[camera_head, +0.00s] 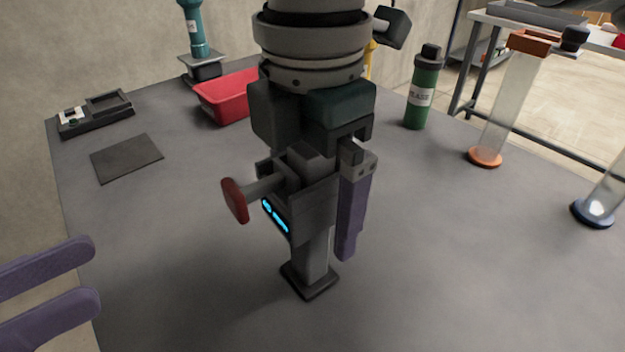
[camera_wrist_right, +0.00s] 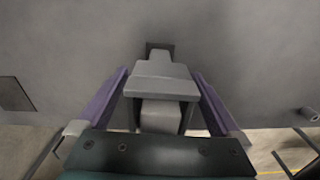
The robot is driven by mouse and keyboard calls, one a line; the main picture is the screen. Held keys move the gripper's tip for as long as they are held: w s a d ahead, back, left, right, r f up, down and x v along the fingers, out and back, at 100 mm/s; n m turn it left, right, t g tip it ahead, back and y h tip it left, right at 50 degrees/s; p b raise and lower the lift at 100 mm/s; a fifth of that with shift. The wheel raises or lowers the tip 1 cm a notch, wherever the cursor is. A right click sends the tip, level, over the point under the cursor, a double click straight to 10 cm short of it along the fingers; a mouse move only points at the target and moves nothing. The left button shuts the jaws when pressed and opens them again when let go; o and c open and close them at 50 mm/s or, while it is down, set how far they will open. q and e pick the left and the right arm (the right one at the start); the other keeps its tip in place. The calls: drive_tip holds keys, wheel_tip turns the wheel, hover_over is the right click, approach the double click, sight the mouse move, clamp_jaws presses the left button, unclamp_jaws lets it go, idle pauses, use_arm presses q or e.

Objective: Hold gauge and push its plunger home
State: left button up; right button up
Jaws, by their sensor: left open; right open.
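The gauge (camera_head: 313,205) is a grey block with a lit cyan display, upright on a narrow post with a dark foot (camera_head: 310,280). Its plunger (camera_head: 236,200), a grey rod with a red disc end, sticks out to the left. My right gripper (camera_wrist_right: 160,73) points down over the gauge from above. Its purple fingers stand either side of the gauge body (camera_wrist_right: 160,88), open, with gaps showing in the wrist view. In the head view, only its right finger shows clearly; the other is hidden. My left gripper (camera_head: 92,277) is open and empty at the lower left, apart from the plunger.
A red bin (camera_head: 226,98), a flat dark pad (camera_head: 127,157) and a small black device (camera_head: 95,113) lie at the back left. A green bottle (camera_head: 423,92) and clear tubes with an orange foot (camera_head: 485,156) and a blue foot (camera_head: 592,213) stand right. The front table is clear.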

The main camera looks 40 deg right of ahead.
clamp_jaws()
idle(1.5)
use_arm(q)
drive_tip(key=c, duration=0.4)
drive_tip(key=shift+a+r, duration=0.25)
drive_tip(key=shift+a, duration=0.05)
drive_tip(key=shift+c, duration=0.9)
drive_tip(key=shift+a+r+m+y, duration=0.55)
drive_tip(key=shift+a+r+y, duration=0.3)
drive_tip(key=shift+a, duration=0.25)
drive_tip(key=shift+a+r+m+y, duration=0.55)
drive_tip(key=shift+a+r+y, duration=0.2)
drive_tip(key=shift+a+y, duration=0.3)
clamp_jaws()
